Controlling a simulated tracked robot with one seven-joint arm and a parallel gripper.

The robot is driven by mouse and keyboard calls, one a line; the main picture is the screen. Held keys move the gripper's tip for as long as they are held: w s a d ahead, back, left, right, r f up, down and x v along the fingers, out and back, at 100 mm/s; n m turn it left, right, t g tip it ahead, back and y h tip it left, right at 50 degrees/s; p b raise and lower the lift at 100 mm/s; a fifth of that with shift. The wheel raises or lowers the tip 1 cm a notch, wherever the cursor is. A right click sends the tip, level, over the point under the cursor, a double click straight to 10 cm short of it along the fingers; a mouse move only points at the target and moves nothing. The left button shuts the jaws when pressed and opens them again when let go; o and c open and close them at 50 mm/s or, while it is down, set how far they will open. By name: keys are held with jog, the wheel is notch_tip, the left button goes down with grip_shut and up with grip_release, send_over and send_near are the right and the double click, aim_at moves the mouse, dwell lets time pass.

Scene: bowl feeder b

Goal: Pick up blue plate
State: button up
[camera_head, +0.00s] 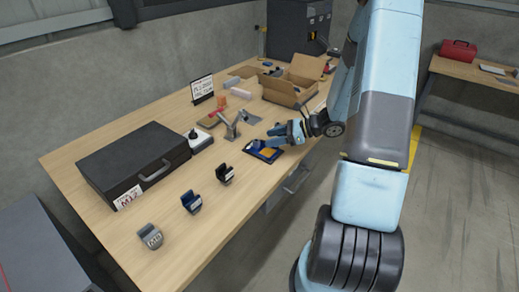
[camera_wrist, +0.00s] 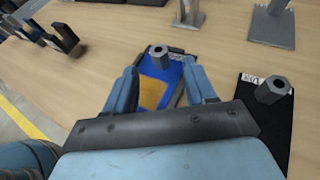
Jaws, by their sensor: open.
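The blue plate (camera_head: 257,148) lies at the table's near right edge in the head view, on or against a dark pad, with an orange-yellow patch beside it. In the wrist view the blue plate (camera_wrist: 153,70) shows between my fingers, with the yellow patch on its near side and a grey hexagonal post at its far end. My gripper (camera_wrist: 161,68) is open, its two blue fingers on either side of the plate. In the head view my gripper (camera_head: 277,140) is over the right part of the plate and hides some of it. I cannot tell whether the fingers touch it.
A black pad (camera_wrist: 265,125) with another grey post stands close to the right finger. The wooden table (camera_head: 240,215) also bears a black case (camera_head: 130,165), small labelled holders (camera_head: 191,202), a metal stand (camera_head: 230,128) and an open cardboard box (camera_head: 285,92).

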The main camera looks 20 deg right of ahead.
aim_at(263, 147)
jog(key=shift+x, duration=2.7)
jog(key=shift+a+r, duration=0.15)
jog(key=shift+c, duration=0.3)
grip_shut()
